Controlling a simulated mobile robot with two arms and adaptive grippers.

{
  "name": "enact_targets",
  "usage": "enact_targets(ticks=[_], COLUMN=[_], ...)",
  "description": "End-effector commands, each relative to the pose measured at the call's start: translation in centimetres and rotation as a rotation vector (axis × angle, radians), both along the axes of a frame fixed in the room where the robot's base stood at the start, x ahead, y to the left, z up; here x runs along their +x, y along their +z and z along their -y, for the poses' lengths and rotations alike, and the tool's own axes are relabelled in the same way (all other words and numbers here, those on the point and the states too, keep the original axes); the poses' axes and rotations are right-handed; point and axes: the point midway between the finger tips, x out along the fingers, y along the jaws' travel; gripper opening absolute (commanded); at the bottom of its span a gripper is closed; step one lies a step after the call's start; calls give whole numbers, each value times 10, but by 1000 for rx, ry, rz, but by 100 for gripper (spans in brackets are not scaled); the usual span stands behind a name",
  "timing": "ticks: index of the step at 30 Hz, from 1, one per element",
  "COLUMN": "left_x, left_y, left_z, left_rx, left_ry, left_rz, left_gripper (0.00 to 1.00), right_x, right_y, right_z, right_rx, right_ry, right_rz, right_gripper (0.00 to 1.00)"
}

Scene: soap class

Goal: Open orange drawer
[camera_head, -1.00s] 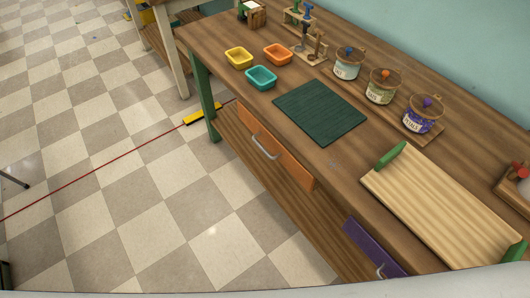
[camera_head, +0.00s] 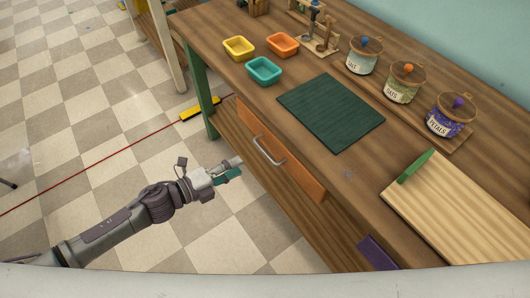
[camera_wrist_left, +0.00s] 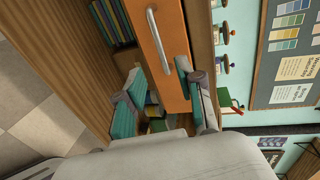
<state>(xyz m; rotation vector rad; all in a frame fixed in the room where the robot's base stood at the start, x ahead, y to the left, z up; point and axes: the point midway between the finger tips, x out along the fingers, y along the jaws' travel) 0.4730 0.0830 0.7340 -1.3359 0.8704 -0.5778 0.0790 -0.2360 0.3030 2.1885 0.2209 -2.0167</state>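The orange drawer (camera_head: 300,177) sits under the front edge of the wooden table and looks shut. Its silver bar handle (camera_head: 268,152) is on the front face. My left gripper (camera_head: 232,169) is to the left of the drawer in the head view, apart from the handle and empty. In the left wrist view, the orange drawer front (camera_wrist_left: 173,35) and its handle (camera_wrist_left: 157,38) lie ahead of my left gripper (camera_wrist_left: 162,97). Its two teal-padded fingers are spread apart with nothing held between them. My right gripper is not in view.
A purple drawer (camera_head: 377,252) is farther along the table front. Open checkered floor lies left of the table.

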Motion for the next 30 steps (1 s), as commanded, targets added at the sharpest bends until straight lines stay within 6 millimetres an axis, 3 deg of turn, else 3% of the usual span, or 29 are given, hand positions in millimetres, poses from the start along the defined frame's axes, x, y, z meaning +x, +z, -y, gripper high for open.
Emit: enact_targets(ticks=[9,15,28,30], left_x=[41,57,63,63], left_y=[-13,-20,-23,-23], left_z=[55,78,86,86], left_rx=[-4,-3,-2,-2], left_ry=[3,3,4,4], left_rz=[0,-1,-3,-3], left_gripper=[37,37,37,29], right_x=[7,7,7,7], right_y=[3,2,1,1], right_z=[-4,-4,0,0], right_rx=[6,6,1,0], right_ry=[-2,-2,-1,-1], right_rz=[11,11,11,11], right_gripper=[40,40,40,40])
